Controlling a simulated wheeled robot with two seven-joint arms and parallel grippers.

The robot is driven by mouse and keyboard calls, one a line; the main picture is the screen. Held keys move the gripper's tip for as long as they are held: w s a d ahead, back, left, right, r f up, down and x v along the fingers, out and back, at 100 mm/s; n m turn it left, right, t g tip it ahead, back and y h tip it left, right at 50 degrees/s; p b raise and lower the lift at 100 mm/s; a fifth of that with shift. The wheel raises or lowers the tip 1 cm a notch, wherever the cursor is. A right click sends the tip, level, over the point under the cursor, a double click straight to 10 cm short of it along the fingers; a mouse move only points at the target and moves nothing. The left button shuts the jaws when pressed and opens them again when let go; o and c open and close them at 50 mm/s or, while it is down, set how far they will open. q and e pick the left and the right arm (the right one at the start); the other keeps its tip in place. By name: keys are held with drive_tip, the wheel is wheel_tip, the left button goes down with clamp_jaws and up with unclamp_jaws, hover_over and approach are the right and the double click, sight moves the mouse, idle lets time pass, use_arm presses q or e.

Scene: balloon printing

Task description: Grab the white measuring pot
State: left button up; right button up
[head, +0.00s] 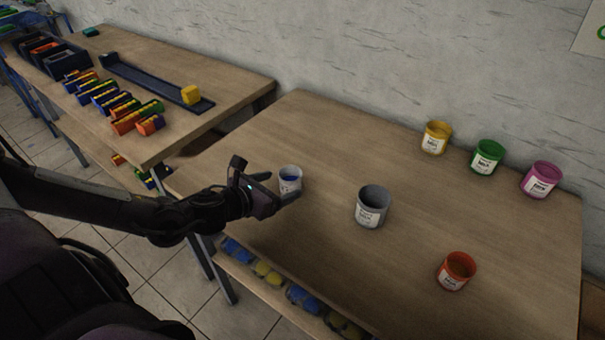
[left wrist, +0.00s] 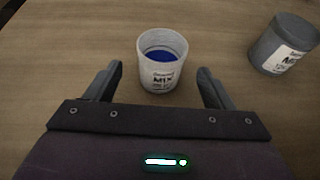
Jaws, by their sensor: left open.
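The white measuring pot (head: 289,179) stands upright on the table, near its left side, with blue contents inside. In the left wrist view, the fingers (left wrist: 160,85) lie to either side of the pot's near part, with a gap on each side. The pot stands mostly beyond the fingertips. My right gripper is not in view.
A larger grey pot (head: 371,207) stands right of the white pot. Yellow (head: 435,138), green (head: 486,157), magenta (head: 540,179) and orange-red (head: 456,271) pots stand farther right. The wooden table (head: 330,135) is clear behind the white pot. A second table (head: 225,85) holds coloured blocks.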

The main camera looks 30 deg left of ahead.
use_arm(q)
drive_tip(key=shift+w+f, duration=0.2)
drive_tip(key=shift+w, duration=0.25)
drive_tip(key=shift+w+d+f, duration=0.1)
drive_tip(key=shift+w, duration=0.15)
drive_tip(key=shift+w+f, duration=0.1)
drive_tip(key=shift+w, duration=0.2)
drive_tip(key=x, duration=0.4)
drive_tip(key=shift+w+d+f, duration=0.1)
drive_tip(key=shift+w+f, duration=0.05)
drive_tip(key=shift+w, duration=0.15)
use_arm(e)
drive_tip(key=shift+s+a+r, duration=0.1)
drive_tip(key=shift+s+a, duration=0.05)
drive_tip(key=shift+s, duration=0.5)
use_arm(q)
drive_tip(key=shift+c, duration=0.8)
drive_tip(key=c, duration=0.9)
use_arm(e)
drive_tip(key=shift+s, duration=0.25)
